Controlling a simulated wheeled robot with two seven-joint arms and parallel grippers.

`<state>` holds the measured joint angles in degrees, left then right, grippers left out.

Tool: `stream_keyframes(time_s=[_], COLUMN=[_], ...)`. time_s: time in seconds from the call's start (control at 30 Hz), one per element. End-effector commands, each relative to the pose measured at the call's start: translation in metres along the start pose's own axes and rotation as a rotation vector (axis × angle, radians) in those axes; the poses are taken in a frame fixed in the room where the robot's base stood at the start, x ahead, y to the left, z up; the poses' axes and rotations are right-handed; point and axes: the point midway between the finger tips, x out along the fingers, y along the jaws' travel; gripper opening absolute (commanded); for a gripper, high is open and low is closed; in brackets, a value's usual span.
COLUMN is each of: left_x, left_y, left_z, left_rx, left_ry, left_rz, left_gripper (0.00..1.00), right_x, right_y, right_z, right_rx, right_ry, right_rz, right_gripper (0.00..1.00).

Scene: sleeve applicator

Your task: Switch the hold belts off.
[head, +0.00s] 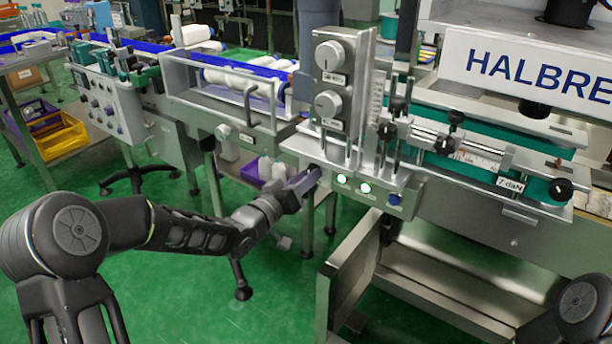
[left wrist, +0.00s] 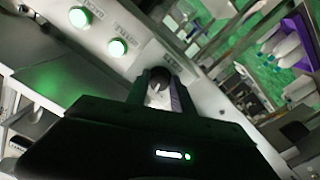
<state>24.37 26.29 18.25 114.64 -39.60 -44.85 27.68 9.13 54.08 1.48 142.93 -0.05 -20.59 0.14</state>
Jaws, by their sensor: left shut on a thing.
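The control panel (head: 376,197) is a metal strip under the machine's front edge. It has two lit green buttons (head: 364,188) and a blue button (head: 394,199). My left gripper (head: 314,174) is at the panel's left end, left of the green buttons, and covers what is there. In the left wrist view a dark rounded switch knob (left wrist: 161,74) sits between the fingertips of my left gripper (left wrist: 160,88), which is shut on it. The green buttons (left wrist: 117,47) also show there. The labels are too small to read. My right gripper is out of view.
Two large grey dials (head: 328,103) stand on a plate above the panel. A teal belt unit (head: 470,175) with black knobs runs to the right. A metal chute (head: 350,265) stands below. The green floor (head: 200,310) is open in front.

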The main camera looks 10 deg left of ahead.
Motion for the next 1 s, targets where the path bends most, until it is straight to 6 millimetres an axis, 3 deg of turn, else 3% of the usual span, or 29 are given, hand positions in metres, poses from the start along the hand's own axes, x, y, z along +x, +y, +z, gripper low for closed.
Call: stream_keyframes(time_s=[0.5, 1.0], left_x=[0.0, 0.0], left_y=[0.001, 0.001], left_z=[0.0, 0.001], left_rx=[-0.423, -0.526], left_ry=[-0.003, -0.002], left_rz=[-0.002, -0.002], left_gripper=[0.0, 0.0], right_x=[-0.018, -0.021], right_y=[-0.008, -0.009], right_z=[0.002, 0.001], right_rx=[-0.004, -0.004], right_ry=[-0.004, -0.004], right_rz=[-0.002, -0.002], right_gripper=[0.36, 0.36])
